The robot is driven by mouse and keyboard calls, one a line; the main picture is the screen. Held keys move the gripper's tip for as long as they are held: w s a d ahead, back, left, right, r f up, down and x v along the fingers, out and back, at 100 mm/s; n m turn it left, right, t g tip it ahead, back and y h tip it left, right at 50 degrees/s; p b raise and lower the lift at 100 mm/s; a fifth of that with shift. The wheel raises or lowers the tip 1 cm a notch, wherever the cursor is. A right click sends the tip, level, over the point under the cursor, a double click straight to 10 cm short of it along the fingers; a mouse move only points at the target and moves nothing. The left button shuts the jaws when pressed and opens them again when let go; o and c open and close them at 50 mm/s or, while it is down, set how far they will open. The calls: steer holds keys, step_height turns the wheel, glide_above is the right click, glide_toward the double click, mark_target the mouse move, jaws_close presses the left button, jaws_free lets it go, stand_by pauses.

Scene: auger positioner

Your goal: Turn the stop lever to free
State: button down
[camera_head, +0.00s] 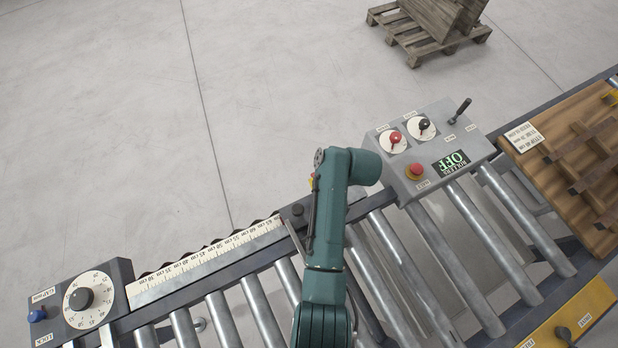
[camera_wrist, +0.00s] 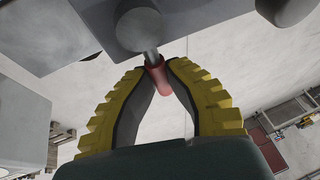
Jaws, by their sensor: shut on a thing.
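In the wrist view, a lever with a red grip (camera_wrist: 160,80) and a short metal rod comes out of a round grey hub (camera_wrist: 143,28). I take it for the stop lever. My gripper (camera_wrist: 162,68) has its yellow ridged fingers closed around the red grip, with the fingertips near the rod. In the head view, my arm hides the lever and most of the gripper; only a sliver of yellow and red shows beside the arm. A dark stop block (camera_head: 297,211) sits at the right end of the ruler. No lever markings can be read.
The ruler (camera_head: 205,262) runs left along the roller conveyor (camera_head: 268,312) to a dial box (camera_head: 122,284) with a black knob. A grey control panel (camera_head: 440,150) with knobs, a red button and a "ROLLERS OFF" display stands right of my arm. Open floor lies behind.

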steer(key=shift+s+f, duration=0.2)
steer(key=shift+f, duration=0.05)
steer(key=c, duration=1)
jaws_free()
steer(key=shift+a, duration=0.1)
steer(key=shift+w+r, duration=0.1)
steer(key=shift+r, duration=0.05)
steer(key=shift+d+r, duration=0.2)
steer(key=shift+r, duration=0.25)
steer(key=v, duration=1.1)
